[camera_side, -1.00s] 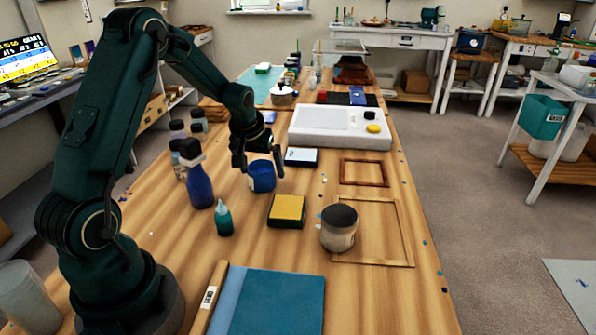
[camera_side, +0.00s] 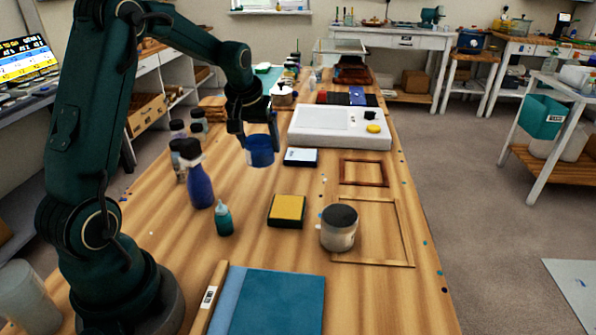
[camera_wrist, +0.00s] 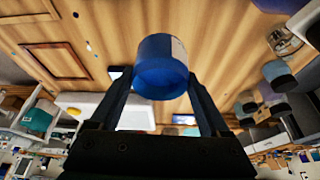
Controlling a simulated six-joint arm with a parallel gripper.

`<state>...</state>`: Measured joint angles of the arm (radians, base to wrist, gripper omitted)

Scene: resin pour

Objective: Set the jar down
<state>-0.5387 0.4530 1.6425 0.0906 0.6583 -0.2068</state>
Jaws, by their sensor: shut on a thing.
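A blue jar (camera_side: 260,151) is between the fingers of my gripper (camera_side: 262,138) in the side view. It looks raised above the wooden table, roughly upright. In the wrist view the blue jar (camera_wrist: 160,65) fills the space between the two fingers of my gripper (camera_wrist: 160,90), with one end facing the camera and a pale label on its side. The fingers are shut on it. Another jar (camera_side: 338,230), with a dark lid and pale body, stands on the table to the right, at the edge of a thin wooden frame.
A blue bottle (camera_side: 200,185) and several dark-capped bottles stand left of the held jar. A teal dropper bottle (camera_side: 224,218), a yellow pad (camera_side: 287,209) and a small scale (camera_side: 301,157) are nearby. A white machine (camera_side: 340,128) stands behind. Bare wood lies below the jar.

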